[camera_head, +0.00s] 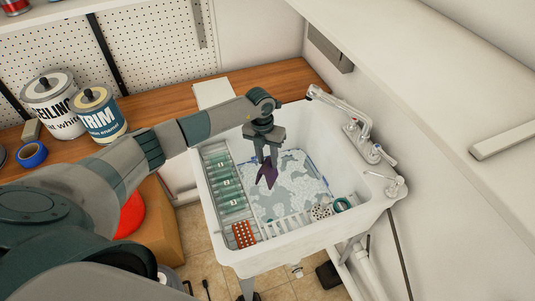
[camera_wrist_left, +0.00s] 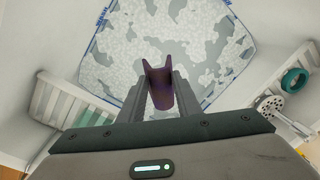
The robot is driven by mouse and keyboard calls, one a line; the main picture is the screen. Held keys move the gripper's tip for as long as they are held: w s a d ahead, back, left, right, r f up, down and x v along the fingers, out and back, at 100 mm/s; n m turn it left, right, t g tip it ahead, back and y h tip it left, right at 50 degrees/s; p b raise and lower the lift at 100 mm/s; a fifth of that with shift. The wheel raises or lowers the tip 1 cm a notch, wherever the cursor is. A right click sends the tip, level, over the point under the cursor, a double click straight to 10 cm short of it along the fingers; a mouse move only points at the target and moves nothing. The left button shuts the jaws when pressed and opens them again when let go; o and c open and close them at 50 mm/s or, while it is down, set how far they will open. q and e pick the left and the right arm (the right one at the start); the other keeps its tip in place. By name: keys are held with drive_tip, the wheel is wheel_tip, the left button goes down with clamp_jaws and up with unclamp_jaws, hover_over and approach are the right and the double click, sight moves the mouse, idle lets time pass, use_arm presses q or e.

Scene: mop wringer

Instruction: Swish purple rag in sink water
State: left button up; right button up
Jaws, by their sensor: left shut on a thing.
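The purple rag (camera_head: 267,174) hangs from my left gripper (camera_head: 266,156) over the sink basin in the head view. The left gripper is shut on the rag, which also shows between the fingers in the left wrist view (camera_wrist_left: 159,88). The water (camera_head: 289,192) in the white sink (camera_head: 349,214) is covered with pale foam patches, also seen in the left wrist view (camera_wrist_left: 165,45). I cannot tell whether the rag's lower end touches the water. My right gripper is not in view.
A rack with numbered green rollers (camera_head: 229,187) lines the sink's left side. The faucet (camera_head: 345,112) stands at the right rim. Paint cans (camera_head: 98,113) stand on the wooden counter.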

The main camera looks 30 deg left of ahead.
use_arm(q)
wheel_tip(320, 180, down, 15)
drive_tip(key=b, duration=0.9)
drive_tip(key=shift+b, duration=0.4)
drive_tip(key=shift+d, duration=0.1)
drive_tip(key=shift+s+d+p, duration=0.9)
drive_tip(key=shift+s+d, duration=0.1)
drive_tip(key=w+a+b, duration=0.4)
drive_tip(key=shift+a, duration=0.25)
